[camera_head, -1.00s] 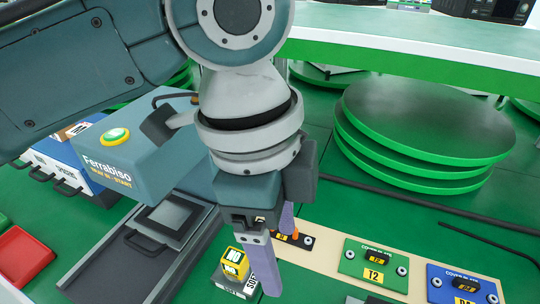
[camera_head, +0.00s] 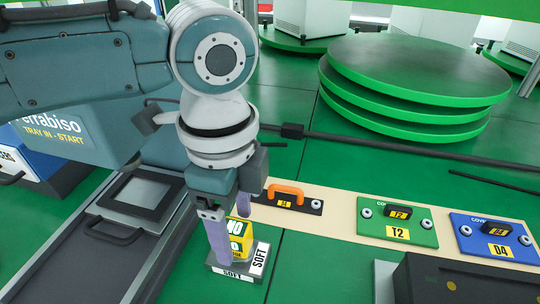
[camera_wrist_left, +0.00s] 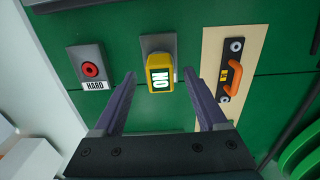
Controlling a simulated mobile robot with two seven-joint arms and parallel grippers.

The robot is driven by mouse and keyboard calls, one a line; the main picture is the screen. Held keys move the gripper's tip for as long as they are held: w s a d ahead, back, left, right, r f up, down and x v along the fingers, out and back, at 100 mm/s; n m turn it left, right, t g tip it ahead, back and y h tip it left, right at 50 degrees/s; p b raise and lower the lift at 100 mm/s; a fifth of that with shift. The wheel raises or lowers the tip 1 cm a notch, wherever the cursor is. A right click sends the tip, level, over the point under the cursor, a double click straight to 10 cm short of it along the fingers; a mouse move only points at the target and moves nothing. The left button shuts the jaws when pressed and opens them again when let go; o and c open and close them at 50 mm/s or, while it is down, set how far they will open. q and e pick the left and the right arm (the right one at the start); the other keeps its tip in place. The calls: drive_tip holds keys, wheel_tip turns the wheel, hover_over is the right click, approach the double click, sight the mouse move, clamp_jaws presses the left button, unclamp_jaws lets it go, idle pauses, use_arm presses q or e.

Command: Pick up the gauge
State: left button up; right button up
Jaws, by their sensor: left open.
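The gauge appears to be the yellow block marked "NO" (camera_head: 241,240), standing on a grey base marked "SOFT" (camera_head: 232,268). My left gripper (camera_head: 232,240) is open, pointing down at the block, with one finger in front of it and partly hiding it. In the left wrist view the yellow block (camera_wrist_left: 161,77) lies centred between the tips of the open left gripper (camera_wrist_left: 160,84), with a gap on each side. I see no contact. My right gripper is not in view.
A plate with an orange handle (camera_head: 287,190) lies just right of the block, on a beige strip with green T2 (camera_head: 397,215) and blue D4 (camera_head: 492,238) plates. A grey base marked "HARD" (camera_wrist_left: 92,84) sits left of the block in the wrist view. Green discs (camera_head: 420,75) are stacked behind.

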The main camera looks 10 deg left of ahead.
use_arm(q)
drive_tip(key=shift+f, duration=0.9)
drive_tip(key=shift+c, duration=0.3)
clamp_jaws()
